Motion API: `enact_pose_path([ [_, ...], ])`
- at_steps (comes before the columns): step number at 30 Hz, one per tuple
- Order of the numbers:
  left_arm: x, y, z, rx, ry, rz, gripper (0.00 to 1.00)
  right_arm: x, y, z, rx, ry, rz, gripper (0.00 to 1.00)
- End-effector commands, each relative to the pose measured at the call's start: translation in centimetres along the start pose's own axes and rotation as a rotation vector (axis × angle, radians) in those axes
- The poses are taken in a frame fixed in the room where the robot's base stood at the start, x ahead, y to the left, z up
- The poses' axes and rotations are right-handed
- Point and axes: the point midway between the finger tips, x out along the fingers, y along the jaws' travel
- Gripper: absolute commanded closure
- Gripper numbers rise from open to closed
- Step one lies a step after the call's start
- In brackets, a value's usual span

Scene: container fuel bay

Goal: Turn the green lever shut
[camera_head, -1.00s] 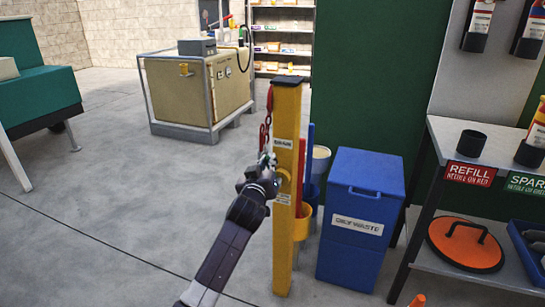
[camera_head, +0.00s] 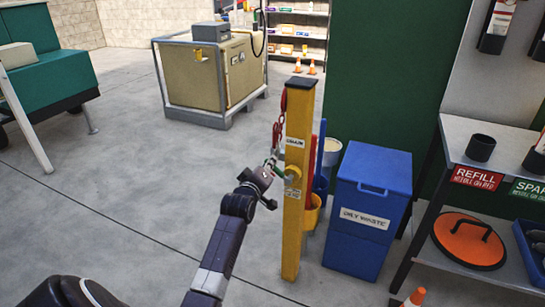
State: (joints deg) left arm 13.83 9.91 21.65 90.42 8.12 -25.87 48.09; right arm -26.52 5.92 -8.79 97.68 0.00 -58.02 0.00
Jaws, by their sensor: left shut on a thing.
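The green lever (camera_head: 279,171) shows as a short green strip at a brass-coloured valve (camera_head: 292,173) on the yellow post (camera_head: 292,235). Its outer part is hidden by my left gripper (camera_head: 271,168), which is at the left side of the post and shut on the lever. The lever's exact angle is hard to tell at this size. My left arm reaches up to it from the bottom of the picture. My right gripper is not in view.
A red chain (camera_head: 277,132) hangs on the post just above the gripper. A blue oily-waste bin (camera_head: 366,210) and a yellow holder (camera_head: 313,213) stand close to its right. An orange cone (camera_head: 414,299) is at the bottom right. The floor left of the post is clear.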

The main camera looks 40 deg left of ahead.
Motion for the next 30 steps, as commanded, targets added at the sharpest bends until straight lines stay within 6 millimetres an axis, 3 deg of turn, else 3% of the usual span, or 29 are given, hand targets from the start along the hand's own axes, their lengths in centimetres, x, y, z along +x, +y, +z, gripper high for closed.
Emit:
enact_pose_path([
  [6,0.2,-1.3,-0.1,-0.153,-0.03,-0.004,1.0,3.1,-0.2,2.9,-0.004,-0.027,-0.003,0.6],
  [12,0.5,-2.8,0.3,-0.322,-0.064,-0.003,1.0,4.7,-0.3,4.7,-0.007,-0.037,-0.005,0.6],
  [30,1.0,-5.2,1.7,-0.634,-0.125,-0.002,1.0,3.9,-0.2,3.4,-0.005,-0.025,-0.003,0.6],
])
